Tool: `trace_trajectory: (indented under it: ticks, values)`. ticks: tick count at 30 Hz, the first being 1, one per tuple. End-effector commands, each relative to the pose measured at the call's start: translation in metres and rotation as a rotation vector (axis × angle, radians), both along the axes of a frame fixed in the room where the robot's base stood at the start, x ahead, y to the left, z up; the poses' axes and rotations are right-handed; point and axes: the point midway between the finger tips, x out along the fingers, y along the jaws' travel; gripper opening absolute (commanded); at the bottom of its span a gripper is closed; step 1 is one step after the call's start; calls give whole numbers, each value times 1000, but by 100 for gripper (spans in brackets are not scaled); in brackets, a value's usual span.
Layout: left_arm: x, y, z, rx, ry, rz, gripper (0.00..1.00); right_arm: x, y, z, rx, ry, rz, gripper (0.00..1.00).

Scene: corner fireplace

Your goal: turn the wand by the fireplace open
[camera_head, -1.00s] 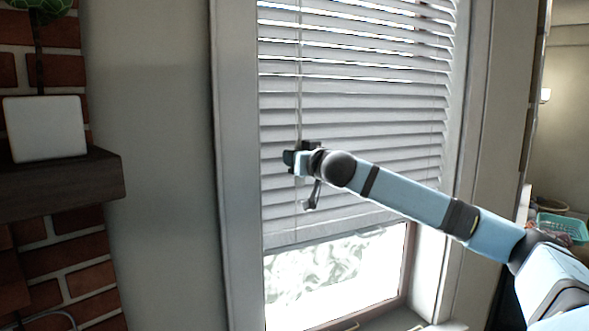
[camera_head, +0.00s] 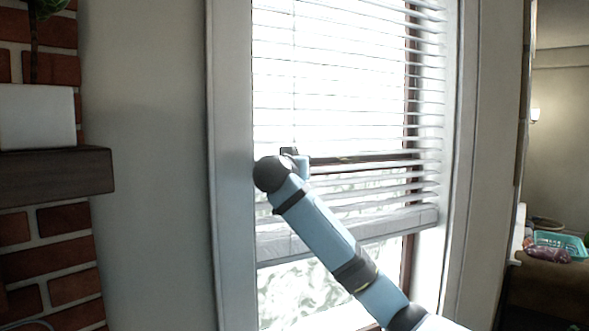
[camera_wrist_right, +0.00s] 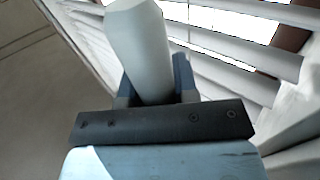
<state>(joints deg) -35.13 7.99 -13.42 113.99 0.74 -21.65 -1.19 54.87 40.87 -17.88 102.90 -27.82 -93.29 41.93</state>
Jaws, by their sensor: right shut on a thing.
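The window blind (camera_head: 340,60) hangs in the window frame, its slats tilted open with bright light between them. The thin wand (camera_head: 295,70) hangs in front of the slats at the left side of the blind. My right gripper (camera_head: 290,152) is at the wand, mostly hidden behind my wrist in the head view. In the right wrist view, the wand (camera_wrist_right: 139,50) is a thick pale rod between the two fingers of my right gripper (camera_wrist_right: 158,80), which is shut on it. Slats (camera_wrist_right: 230,50) show close behind. My left gripper is not in view.
The brick fireplace (camera_head: 45,235) with a dark mantel (camera_head: 55,176) and a white planter (camera_head: 38,116) stands at the left. The window's left trim (camera_head: 230,200) is close to my wrist. A teal basket (camera_head: 562,243) sits far right.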

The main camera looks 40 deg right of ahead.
Motion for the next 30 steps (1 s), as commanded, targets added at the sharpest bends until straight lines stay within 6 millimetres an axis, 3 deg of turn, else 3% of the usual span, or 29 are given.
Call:
trace_trajectory:
  ticks: [12, 27, 28, 30]
  values:
    - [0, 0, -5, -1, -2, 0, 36, -2, -2, 1, -2, -1, -159, 4]
    - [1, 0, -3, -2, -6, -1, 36, -3, -2, 2, -4, -1, -175, 4]
    - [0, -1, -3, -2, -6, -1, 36, -3, -2, 2, -4, -2, -175, 35]
    - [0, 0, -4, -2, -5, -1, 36, -3, -2, 2, -4, -2, -175, 51]
